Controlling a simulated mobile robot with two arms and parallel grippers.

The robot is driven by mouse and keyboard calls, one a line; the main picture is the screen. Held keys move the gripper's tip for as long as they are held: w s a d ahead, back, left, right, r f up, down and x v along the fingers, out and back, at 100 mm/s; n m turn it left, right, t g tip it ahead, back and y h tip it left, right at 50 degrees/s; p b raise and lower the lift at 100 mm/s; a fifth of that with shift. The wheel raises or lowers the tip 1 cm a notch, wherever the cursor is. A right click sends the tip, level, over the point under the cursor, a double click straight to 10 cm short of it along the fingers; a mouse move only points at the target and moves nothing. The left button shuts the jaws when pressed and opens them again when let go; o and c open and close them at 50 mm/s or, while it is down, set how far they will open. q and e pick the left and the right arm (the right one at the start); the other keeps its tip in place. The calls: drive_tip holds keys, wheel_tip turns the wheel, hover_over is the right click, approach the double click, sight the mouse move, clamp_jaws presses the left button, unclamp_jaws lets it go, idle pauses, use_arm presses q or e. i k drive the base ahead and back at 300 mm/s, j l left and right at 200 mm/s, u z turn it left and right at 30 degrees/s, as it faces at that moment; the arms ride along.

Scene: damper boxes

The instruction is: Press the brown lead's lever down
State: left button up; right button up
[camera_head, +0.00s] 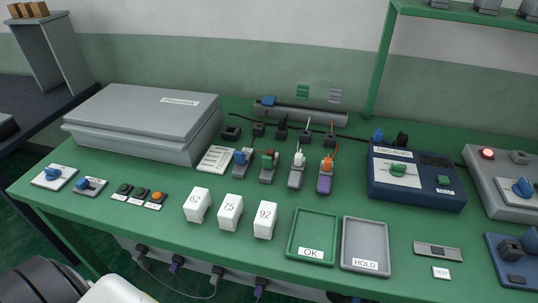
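Several lever connectors stand in a row at the middle of the green bench. The leftmost has a blue top (240,157). The third has a white top (298,160). The fourth has an orange top on a purple body (325,178). I cannot tell whether each lever is up or down. Neither of my grippers is in view.
White numbered blocks (230,212), a green OK tray (292,248) and a grey HOLD tray (351,256) stand in front of the connectors. A grey case (150,112) is to the left, a blue tester box (412,190) to the right. A printed card (215,159) lies beside the row.

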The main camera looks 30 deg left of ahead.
sight(267, 160)
drive_tip(key=l+u, duration=0.2)
drive_tip(key=u, duration=0.15)
drive_tip(key=i+l+u, duration=0.1)
drive_tip(key=u, duration=0.25)
drive_tip(key=l+u, duration=0.35)
